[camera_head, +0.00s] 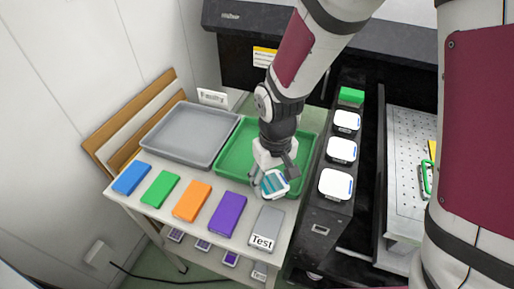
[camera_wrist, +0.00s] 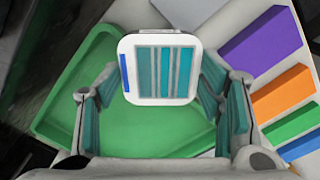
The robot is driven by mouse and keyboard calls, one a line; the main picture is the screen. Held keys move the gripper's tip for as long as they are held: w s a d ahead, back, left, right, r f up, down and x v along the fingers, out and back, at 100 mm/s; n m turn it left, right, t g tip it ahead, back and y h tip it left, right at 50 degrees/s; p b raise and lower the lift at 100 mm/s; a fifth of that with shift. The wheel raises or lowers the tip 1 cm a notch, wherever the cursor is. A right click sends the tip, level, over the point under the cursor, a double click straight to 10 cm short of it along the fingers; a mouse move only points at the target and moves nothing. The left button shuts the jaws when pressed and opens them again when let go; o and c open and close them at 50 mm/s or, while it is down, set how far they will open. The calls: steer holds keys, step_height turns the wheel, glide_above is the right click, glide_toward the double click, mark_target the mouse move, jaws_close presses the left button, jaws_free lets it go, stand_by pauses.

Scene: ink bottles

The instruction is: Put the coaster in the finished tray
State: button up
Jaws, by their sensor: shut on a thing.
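The coaster is a white rounded square with teal and grey stripes and a blue mark on one edge. It shows in the head view (camera_head: 273,184) and at the top middle of the wrist view (camera_wrist: 160,70). My gripper (camera_head: 273,176) is shut on it, with a teal-padded finger on either side in the wrist view (camera_wrist: 160,88). The coaster is held above the near part of the green tray (camera_head: 236,150), which also lies below it in the wrist view (camera_wrist: 60,100). A grey tray (camera_head: 190,133) is left of the green one. Both trays look empty where visible; my arm hides part of the green one.
Blue, green, orange (camera_head: 192,201), purple (camera_head: 228,211) and grey "Test" (camera_head: 265,228) blocks line the table's front. A small sign (camera_head: 212,97) stands behind the trays, its text unclear. Right of the table, a dark cabinet (camera_head: 318,222) carries three white squares (camera_head: 341,149) and a green block (camera_head: 351,95).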

glide_above(246, 161)
steer(key=shift+f, duration=2.4)
steer(key=shift+f, duration=0.1)
steer(key=o, duration=1.3)
steer(key=shift+f, duration=0.1)
steer(key=shift+c, duration=0.2)
step_height(246, 161, up, 12)
steer(key=shift+r, duration=0.2)
